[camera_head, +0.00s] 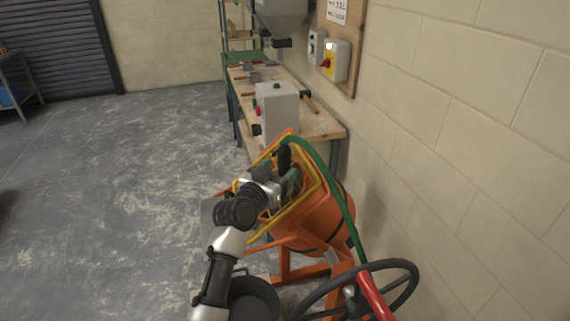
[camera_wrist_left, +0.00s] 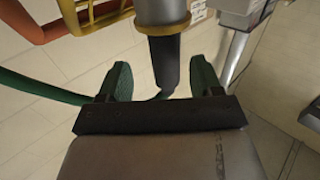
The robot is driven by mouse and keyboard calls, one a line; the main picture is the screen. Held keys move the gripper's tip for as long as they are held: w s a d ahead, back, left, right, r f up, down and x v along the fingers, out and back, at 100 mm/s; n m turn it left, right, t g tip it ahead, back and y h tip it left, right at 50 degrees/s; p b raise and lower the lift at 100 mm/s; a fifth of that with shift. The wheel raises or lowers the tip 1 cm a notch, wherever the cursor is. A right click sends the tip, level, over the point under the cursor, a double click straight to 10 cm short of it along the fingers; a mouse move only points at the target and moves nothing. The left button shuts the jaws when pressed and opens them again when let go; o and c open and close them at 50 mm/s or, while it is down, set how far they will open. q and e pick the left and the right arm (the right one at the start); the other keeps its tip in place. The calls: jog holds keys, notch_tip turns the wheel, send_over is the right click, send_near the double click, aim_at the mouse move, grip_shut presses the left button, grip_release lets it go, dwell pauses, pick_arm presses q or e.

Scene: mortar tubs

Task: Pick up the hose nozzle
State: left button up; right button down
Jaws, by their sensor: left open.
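The hose nozzle (camera_wrist_left: 165,58) is a dark tapered cylinder with a yellow ring, seen at the top middle of the left wrist view. In the head view a dark upright piece that looks like it (camera_head: 284,157) shows at the mouth of the orange mixer, by the green hose (camera_head: 335,178). My left gripper (camera_head: 291,182) is open just below it. In the left wrist view the gripper's green fingers (camera_wrist_left: 163,82) stand on either side of the nozzle's narrow end, with gaps on both sides. My right gripper is not in view.
The orange mixer (camera_head: 318,232) with its yellow-edged mouth stands under my left arm. A dark handwheel (camera_head: 401,303) and a red bar (camera_head: 374,296) are at lower right. A wooden bench (camera_head: 318,126) with a grey control box (camera_head: 277,112) stands behind. The floor at left is clear.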

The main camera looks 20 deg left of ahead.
aim_at(281, 166)
pick_arm(q)
jog(key=shift+w, duration=0.35)
jog(key=shift+w+d+r+p, duration=0.15)
jog(key=shift+w+p, duration=0.2)
jog(key=shift+w, duration=0.2)
jog(key=x, duration=0.2)
jog(key=p+x, duration=0.1)
jog(key=shift+w+a, duration=0.1)
jog(key=shift+a, duration=0.15)
jog(key=shift+w+d, duration=0.15)
jog(key=shift+w, duration=0.35)
jog(key=shift+c, duration=0.3)
jog(key=c, duration=1.1)
jog(key=shift+o, duration=0.2)
